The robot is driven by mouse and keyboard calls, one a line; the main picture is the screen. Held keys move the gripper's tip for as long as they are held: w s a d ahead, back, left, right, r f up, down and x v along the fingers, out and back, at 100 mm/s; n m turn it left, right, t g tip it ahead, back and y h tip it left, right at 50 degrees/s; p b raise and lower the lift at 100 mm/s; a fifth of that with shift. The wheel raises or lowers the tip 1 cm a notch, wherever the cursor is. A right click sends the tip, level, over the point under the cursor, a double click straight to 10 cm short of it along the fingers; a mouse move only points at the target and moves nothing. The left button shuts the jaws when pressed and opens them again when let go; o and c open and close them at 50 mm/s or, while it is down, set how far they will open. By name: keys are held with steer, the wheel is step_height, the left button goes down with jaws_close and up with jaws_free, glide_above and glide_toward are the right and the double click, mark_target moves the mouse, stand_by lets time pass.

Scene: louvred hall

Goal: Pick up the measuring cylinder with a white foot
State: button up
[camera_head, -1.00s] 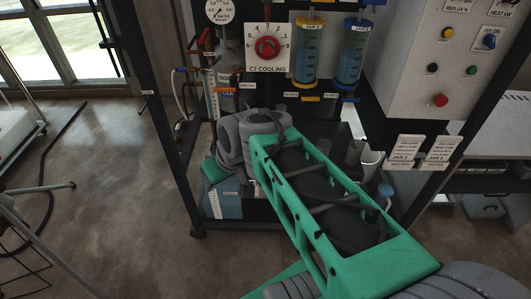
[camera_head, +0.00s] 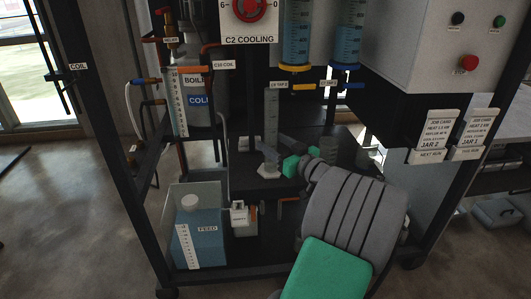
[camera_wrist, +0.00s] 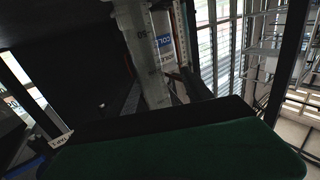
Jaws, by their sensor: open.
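The measuring cylinder (camera_head: 271,112) is clear with marks and stands upright on the dark rack shelf. Its pale foot (camera_head: 267,171) shows at the bottom. It also fills the upper middle of the wrist view (camera_wrist: 145,55). My gripper (camera_head: 276,149) is open, with green parts at the finger bases. Its fingers reach in low at the cylinder, just above the foot. I cannot tell whether they touch it. Another marked cylinder (camera_head: 328,150) stands right of my gripper, its lower part hidden by my arm.
Two blue jars (camera_head: 297,42) (camera_head: 348,38) hang above, with valve handles below. A scaled tube (camera_head: 178,105) and a cold vessel (camera_head: 200,98) stand left. The blue feed tank (camera_head: 198,237) is lower left. Job cards (camera_head: 438,130) are on the right.

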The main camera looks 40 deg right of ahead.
mark_target(266, 135)
steer(key=w+d+b, duration=0.1)
steer(key=w, duration=0.5)
steer(key=shift+d+f+h, duration=0.2)
steer(key=shift+d+h, duration=0.1)
steer(key=shift+s, duration=0.1)
jaws_close()
